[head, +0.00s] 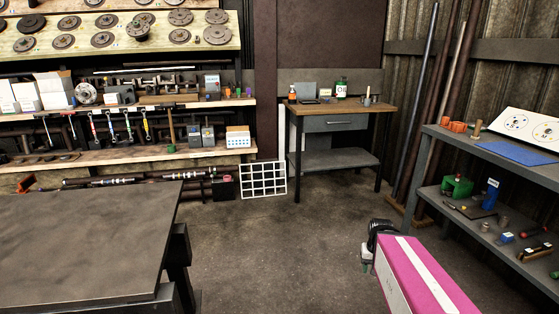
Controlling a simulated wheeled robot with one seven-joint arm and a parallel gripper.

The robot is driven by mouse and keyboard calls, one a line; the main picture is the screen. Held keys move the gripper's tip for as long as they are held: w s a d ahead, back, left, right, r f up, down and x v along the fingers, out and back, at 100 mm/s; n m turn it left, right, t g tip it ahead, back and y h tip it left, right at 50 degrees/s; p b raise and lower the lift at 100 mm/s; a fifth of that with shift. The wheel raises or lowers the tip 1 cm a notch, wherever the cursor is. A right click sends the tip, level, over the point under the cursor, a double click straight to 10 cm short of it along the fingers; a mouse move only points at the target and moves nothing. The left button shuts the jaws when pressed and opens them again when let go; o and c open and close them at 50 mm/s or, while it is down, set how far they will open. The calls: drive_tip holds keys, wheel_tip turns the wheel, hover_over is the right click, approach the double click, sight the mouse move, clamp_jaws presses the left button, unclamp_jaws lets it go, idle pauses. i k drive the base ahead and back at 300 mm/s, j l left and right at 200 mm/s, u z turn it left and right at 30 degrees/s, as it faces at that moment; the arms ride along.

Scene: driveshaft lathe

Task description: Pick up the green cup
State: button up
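I cannot make out a clear green cup in the head view. A green blocky thing (457,187) sits on the lower shelf of the rack at the right; it looks more like a vise than a cup. A small green item (554,274) shows at the right edge. My magenta arm with a white stripe comes in at the bottom right. The dark end (375,236) beyond it may be my gripper, with a small greenish patch under it. Its fingers cannot be made out, and it is well apart from the shelves.
A dark table (90,235) fills the left front. The metal rack (430,165) is at the right, near leaning pipes. The middle floor is clear.

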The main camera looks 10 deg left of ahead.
sight(172, 149)
drive_tip(key=i+u, duration=0.3)
drive_tip(key=i, duration=0.65)
drive_tip(key=i+l+u, duration=0.15)
drive_tip(key=i+u, duration=0.15)
drive_tip(key=i, duration=0.6)
drive_tip(key=i+j+u, duration=0.1)
drive_tip(key=i+j, duration=0.15)
drive_tip(key=i, duration=0.3)
drive_tip(key=i+j+u, duration=0.1)
drive_tip(key=i, duration=0.45)
drive_tip(key=i+j+u, duration=0.15)
drive_tip(key=i+j, duration=0.15)
drive_tip(key=i, duration=0.25)
drive_tip(key=i+j, duration=0.4)
drive_tip(key=j, duration=0.15)
drive_tip(key=i+j, duration=0.4)
drive_tip(key=j+z, duration=0.05)
drive_tip(key=j, duration=0.05)
